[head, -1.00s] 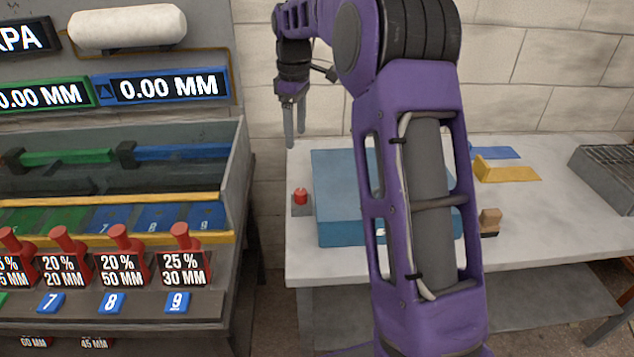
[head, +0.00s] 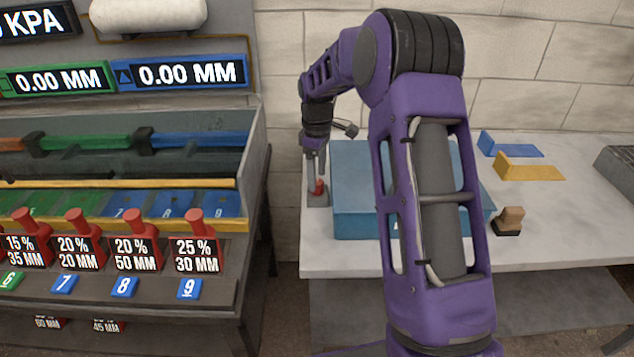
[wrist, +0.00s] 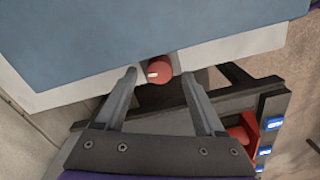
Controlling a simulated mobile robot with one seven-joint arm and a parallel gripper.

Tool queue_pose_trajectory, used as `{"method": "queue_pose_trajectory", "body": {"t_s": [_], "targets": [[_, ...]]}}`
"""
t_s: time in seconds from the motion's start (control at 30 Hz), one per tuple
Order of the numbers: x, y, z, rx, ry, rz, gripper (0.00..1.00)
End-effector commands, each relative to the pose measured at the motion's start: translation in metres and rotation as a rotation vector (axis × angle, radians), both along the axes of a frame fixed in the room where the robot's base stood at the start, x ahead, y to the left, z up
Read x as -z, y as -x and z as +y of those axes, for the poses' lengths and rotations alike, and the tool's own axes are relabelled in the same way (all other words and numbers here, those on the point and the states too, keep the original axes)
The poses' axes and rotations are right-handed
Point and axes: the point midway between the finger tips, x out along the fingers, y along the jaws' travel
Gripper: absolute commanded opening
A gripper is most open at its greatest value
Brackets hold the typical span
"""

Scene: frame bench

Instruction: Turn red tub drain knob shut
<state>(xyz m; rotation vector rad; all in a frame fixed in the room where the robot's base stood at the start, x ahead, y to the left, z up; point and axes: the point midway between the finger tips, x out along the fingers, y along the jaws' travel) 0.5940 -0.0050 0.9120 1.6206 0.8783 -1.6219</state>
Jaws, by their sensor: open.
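The red knob (head: 319,187) sits on a small grey base at the left end of the workbench, beside the blue tub (head: 352,215). In the wrist view the round red knob (wrist: 160,71) shows a pale mark on its face, close to the blue tub (wrist: 150,40). My gripper (head: 315,180) points down over the knob in the head view. In the wrist view my gripper (wrist: 160,78) is open, with one fingertip on each side of the knob. Whether a finger touches the knob I cannot tell.
A bench rig (head: 130,180) with red-handled knobs and numbered tags stands at the left, with a gap to the workbench (head: 560,230). Blue and yellow brackets (head: 530,172) and a wooden-handled stamp (head: 510,219) lie on the right.

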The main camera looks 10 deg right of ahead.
Motion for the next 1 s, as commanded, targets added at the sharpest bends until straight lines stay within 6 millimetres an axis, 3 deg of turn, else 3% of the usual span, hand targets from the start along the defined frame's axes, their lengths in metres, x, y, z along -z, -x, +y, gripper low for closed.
{"method": "queue_pose_trajectory", "body": {"t_s": [0.2,0.53,0.9,1.0], "targets": [[0.021,0.0,0.0,-0.001,0.001,-0.001,0.71],[0.023,0.0,0.0,0.0,0.0,-0.001,0.69],[0.023,0.0,0.0,0.0,0.0,-0.001,0.03],[0.023,0.0,0.0,0.0,0.0,-0.001,0.0]]}}
